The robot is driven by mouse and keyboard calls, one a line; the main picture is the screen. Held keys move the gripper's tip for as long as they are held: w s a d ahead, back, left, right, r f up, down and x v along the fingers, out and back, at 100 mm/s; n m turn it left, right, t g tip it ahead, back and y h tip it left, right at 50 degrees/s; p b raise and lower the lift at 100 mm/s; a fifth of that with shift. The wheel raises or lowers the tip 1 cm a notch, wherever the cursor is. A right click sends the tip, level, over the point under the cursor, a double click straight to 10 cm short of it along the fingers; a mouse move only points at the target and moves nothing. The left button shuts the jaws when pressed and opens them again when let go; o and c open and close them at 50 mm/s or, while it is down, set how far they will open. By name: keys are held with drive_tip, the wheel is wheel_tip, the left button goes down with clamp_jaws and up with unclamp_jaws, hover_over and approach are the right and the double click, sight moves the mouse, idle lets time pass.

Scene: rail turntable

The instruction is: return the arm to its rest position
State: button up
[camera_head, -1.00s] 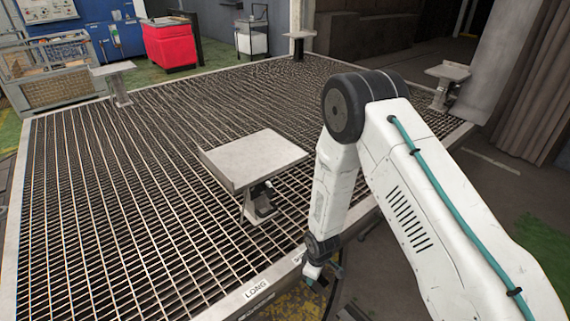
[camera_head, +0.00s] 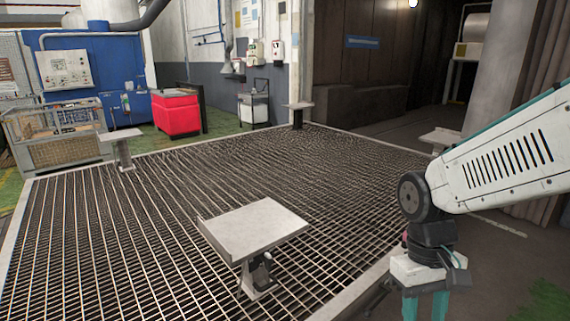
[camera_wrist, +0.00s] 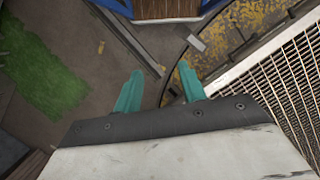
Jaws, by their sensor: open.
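My gripper (camera_head: 425,305) is at the lower right of the head view, pointing down, with its teal fingers partly cut off by the bottom edge. My white arm is raised and folded, coming in from the right edge. In the wrist view my gripper (camera_wrist: 158,92) shows two teal fingers spread apart with nothing between them.
The grated platform (camera_head: 130,225) fills the middle, with a grey pedestal plate (camera_head: 252,228) on it. Smaller pedestals stand at its corners. A red cabinet (camera_head: 177,114) and a wire-mesh crate (camera_head: 58,135) stand behind. A yellow-stained strip (camera_wrist: 240,35) runs beside the grating in the wrist view.

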drive_tip(key=s+d+r+m+t, duration=0.2)
drive_tip(key=s+d+r+t, duration=0.1)
drive_tip(key=s+r, duration=0.5)
drive_tip(key=shift+s+d+r+t+y, duration=0.15)
drive_tip(key=shift+s+r+t+y, duration=0.15)
drive_tip(key=shift+r+t, duration=0.5)
